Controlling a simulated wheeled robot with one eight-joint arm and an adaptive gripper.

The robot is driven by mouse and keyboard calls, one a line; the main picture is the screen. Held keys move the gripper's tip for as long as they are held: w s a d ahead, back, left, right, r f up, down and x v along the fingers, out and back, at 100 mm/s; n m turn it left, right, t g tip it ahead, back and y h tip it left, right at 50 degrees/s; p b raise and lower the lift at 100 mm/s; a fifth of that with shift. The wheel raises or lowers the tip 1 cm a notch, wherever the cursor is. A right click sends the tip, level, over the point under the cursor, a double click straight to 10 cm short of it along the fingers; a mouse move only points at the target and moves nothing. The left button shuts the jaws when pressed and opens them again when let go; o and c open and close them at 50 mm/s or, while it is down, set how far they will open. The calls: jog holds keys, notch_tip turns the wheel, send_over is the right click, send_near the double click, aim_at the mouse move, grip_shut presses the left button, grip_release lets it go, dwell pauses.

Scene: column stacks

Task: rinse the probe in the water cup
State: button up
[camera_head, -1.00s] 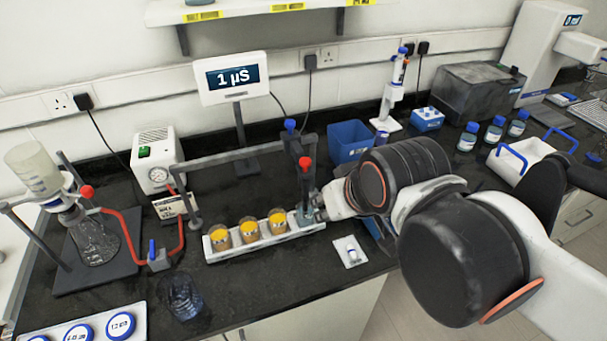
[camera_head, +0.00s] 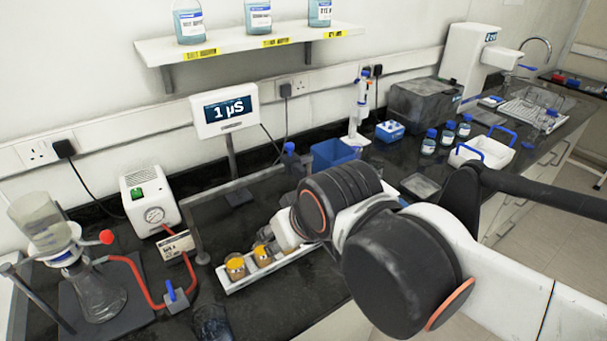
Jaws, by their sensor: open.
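A dark, clear glass cup (camera_head: 211,322), likely the water cup, stands on the bench at the bottom edge, partly cut off. The conductivity meter (camera_head: 227,108) reads 1 µS. I cannot make out the probe; my arm covers the area right of the yellow-topped cups. The white end of my arm, with my gripper (camera_head: 284,238), is low over the white rack (camera_head: 262,275). Its fingertips are mostly hidden, and I see nothing held. Two yellow-topped cups, one nearer (camera_head: 235,267) and one beside my gripper (camera_head: 262,255), show in the rack.
A grey frame (camera_head: 195,215) stands behind the rack. A flask (camera_head: 97,293) with red tubing and a pump (camera_head: 150,198) are at left. A blue bin (camera_head: 333,153) and bottles (camera_head: 429,142) stand farther back. Shelf (camera_head: 230,45) above.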

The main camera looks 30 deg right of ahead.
jog(key=w+d+r+m+g+p, duration=0.1)
jog(key=w+d+r+p, duration=0.35)
jog(key=p, duration=0.65)
jog(key=w+d+r+m+g+p, duration=0.1)
jog(key=w+d+r+m+p, duration=0.1)
jog(key=w+r+p, duration=0.7)
jog(key=s+d+m+h+p, duration=0.1)
jog(key=s+d+p, duration=0.4)
jog(key=d, duration=0.1)
jog(key=shift+g+h, duration=0.3)
jog(key=shift+g, duration=0.1)
jog(key=b+x, duration=0.3)
jog(key=x, duration=0.1)
jog(key=b+x, duration=0.4)
jog(key=x, duration=0.1)
jog(key=b+x, duration=0.4)
jog(key=x, duration=0.1)
jog(key=shift+s+d+f, duration=0.1)
jog(key=shift+s+f, duration=0.25)
jog(key=shift+r, duration=0.1)
grip_shut()
